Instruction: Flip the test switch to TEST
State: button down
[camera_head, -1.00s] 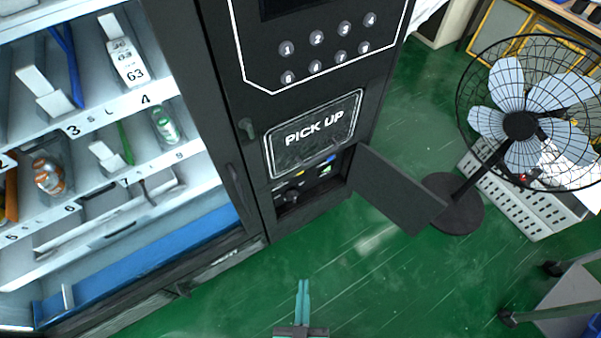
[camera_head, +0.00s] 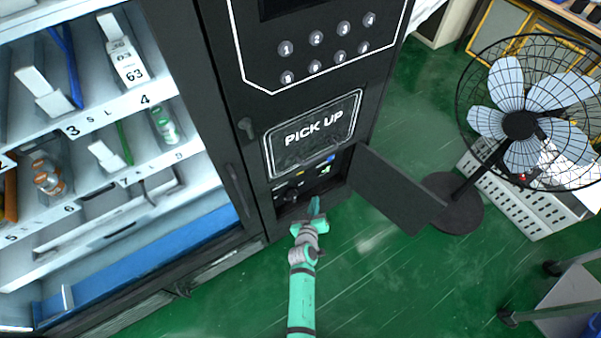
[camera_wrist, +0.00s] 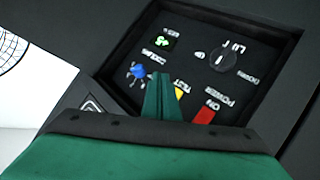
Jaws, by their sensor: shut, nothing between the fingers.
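The control panel (camera_wrist: 195,65) is a dark recess behind an opened flap in the black vending machine; it shows below the pick-up window in the head view (camera_head: 290,195). In the wrist view its lettering is upside down. A yellow switch (camera_wrist: 180,93) sits by the TEST label, partly hidden behind my fingers; its position cannot be told. My gripper (camera_wrist: 160,74) is shut and empty, its green fingers pointing at the panel beside the yellow switch. Contact cannot be told. In the head view my gripper (camera_head: 314,205) is at the recess's lower edge.
On the panel are a red switch (camera_wrist: 205,116) labelled POWER, a blue knob (camera_wrist: 140,71), a dark round knob (camera_wrist: 222,60) and a small green display (camera_wrist: 165,41). The open flap (camera_head: 398,190) sticks out right of the recess. A fan (camera_head: 520,125) stands farther right. The green floor in front is clear.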

jog(key=w, duration=0.3)
jog(key=shift+w+d+r, duration=0.1)
jog(key=shift+w, duration=0.1)
jog(key=shift+w, duration=0.1)
jog(key=w+a+f, duration=0.1)
jog(key=w+a, duration=0.4)
jog(key=w, duration=0.1)
jog(key=shift+w, duration=0.4)
jog(key=shift+a+f, duration=0.1)
jog(key=shift+a, duration=0.05)
dwell(1.9)
jog(key=shift+w+a, duration=0.15)
jog(key=shift+w, duration=0.15)
jog(key=shift+w+a+f, duration=0.1)
jog(key=shift+w+a, duration=0.15)
jog(key=shift+w, duration=0.05)
dwell(0.8)
jog(key=shift+s+d, duration=0.15)
jog(key=shift+s+d, duration=0.35)
jog(key=shift+s, duration=0.15)
